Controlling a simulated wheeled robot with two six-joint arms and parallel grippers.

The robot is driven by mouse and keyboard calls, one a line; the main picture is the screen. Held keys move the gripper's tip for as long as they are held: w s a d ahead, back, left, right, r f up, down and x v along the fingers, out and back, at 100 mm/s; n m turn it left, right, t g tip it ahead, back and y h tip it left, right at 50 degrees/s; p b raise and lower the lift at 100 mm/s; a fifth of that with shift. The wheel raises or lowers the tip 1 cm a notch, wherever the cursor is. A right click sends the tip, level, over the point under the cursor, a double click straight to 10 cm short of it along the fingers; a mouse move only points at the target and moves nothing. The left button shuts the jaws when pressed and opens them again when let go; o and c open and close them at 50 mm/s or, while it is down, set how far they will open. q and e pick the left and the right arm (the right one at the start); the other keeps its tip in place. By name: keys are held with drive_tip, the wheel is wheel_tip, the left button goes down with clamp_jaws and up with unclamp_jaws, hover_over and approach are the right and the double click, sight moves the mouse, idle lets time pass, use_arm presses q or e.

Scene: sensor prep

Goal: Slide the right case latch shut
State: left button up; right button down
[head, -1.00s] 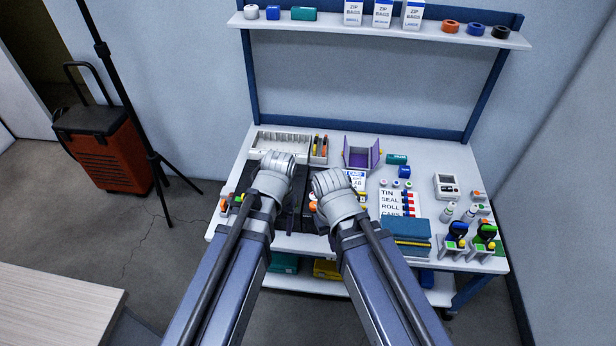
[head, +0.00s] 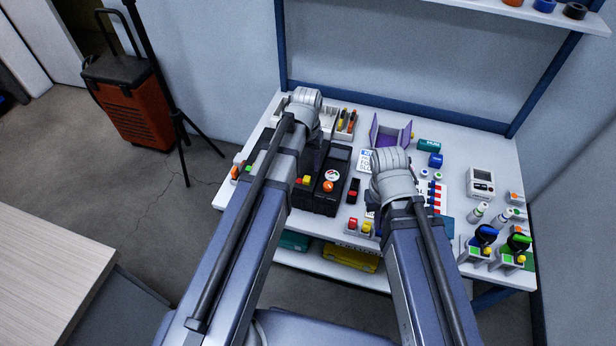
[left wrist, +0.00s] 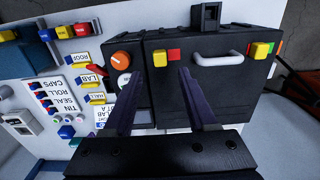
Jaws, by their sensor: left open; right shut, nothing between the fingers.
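The black case (head: 270,140) lies at the left of the bench, largely hidden behind my left arm in the head view. In the left wrist view its front face shows a pale handle (left wrist: 218,57) between two latches. The right case latch (left wrist: 160,57) has a yellow block beside a red mark; it also shows in the head view (head: 306,181). My right gripper (head: 374,200) is shut and empty, right of the case, fingertips mostly hidden.
A black device with an orange knob (left wrist: 120,58) stands directly beside the case on the right-latch side. A purple open holder (head: 390,135), a meter (head: 481,182) and small bottles (head: 478,212) occupy the bench's right half. A yellow bin (head: 350,258) sits below.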

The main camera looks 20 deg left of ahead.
sight(307, 179)
use_arm(q)
wheel_tip(307, 179, down, 7)
drive_tip(key=b, duration=0.5)
drive_tip(key=shift+r+b, duration=0.2)
drive_tip(key=shift+b, duration=0.2)
drive_tip(key=shift+r, duration=0.1)
clamp_jaws()
idle(0.8)
